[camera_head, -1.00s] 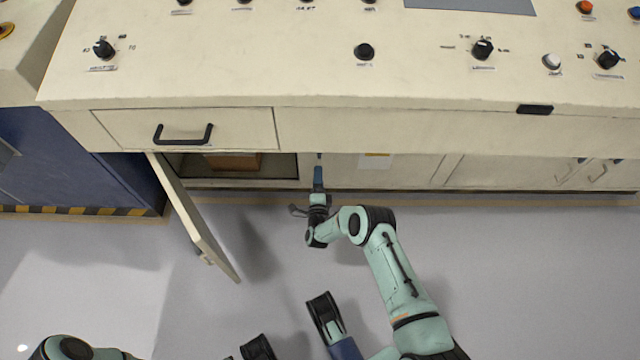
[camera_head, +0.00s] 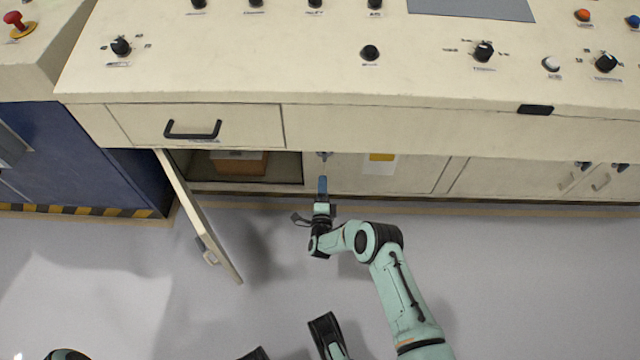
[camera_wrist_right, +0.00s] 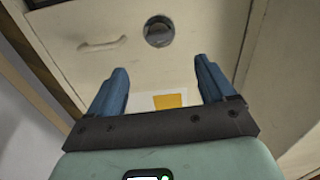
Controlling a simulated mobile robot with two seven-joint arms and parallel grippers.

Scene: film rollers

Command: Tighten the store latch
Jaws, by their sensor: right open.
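A small round grey metal latch (camera_wrist_right: 158,31) sits on the cream cupboard door in the right wrist view, above and beyond my fingertips. In the head view, a small metal fitting (camera_head: 324,156), apparently this latch, shows just under the counter's edge. My right gripper (camera_head: 322,184) is below it with a visible gap. Its two blue fingers (camera_wrist_right: 160,85) are apart with nothing between them. The latch's exact turn is too small to tell.
A cupboard door (camera_head: 207,232) hangs open to the left, beside an open compartment holding a brown box (camera_head: 240,163). A drawer with a black handle (camera_head: 192,130) is above. A yellow label (camera_head: 381,157) is on the closed front. The floor to the right is clear.

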